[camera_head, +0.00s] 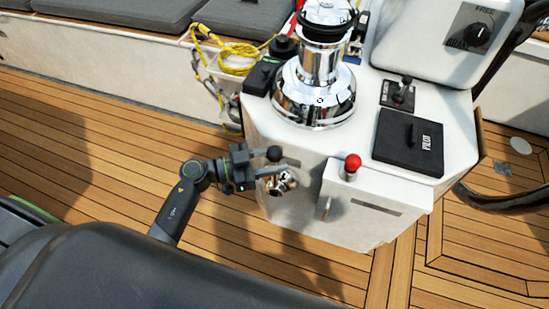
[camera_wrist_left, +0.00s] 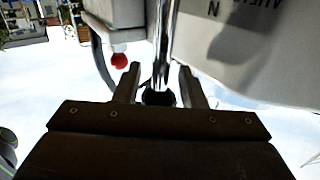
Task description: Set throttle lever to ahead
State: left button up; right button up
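The throttle lever is a chrome rod with a black knob (camera_head: 274,153), on a round chrome hub (camera_head: 281,183) at the side of the white pedestal. My left gripper (camera_head: 264,164) is at the knob end of this lever. In the left wrist view the chrome rod (camera_wrist_left: 165,45) runs down to the dark knob between the two fingers (camera_wrist_left: 158,90). The fingers are open, one on each side of the knob, with small gaps visible. Upside-down lettering, partly cut off, and an "N" (camera_wrist_left: 213,9) show on the panel. My right gripper is not in view.
A red-knobbed lever (camera_head: 352,162) stands on the white box right of the throttle lever. A chrome winch (camera_head: 315,90), a black "PILOT" cover (camera_head: 408,142) and a small black joystick (camera_head: 402,92) are on top of the pedestal. Teak deck (camera_head: 110,150) lies open to the left.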

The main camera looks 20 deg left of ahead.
pick_arm(q)
jog(key=shift+d, duration=0.1)
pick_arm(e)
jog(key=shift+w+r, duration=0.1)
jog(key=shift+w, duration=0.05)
pick_arm(q)
jog(key=shift+c, duration=0.5)
jog(key=shift+w, duration=0.1)
grip_shut()
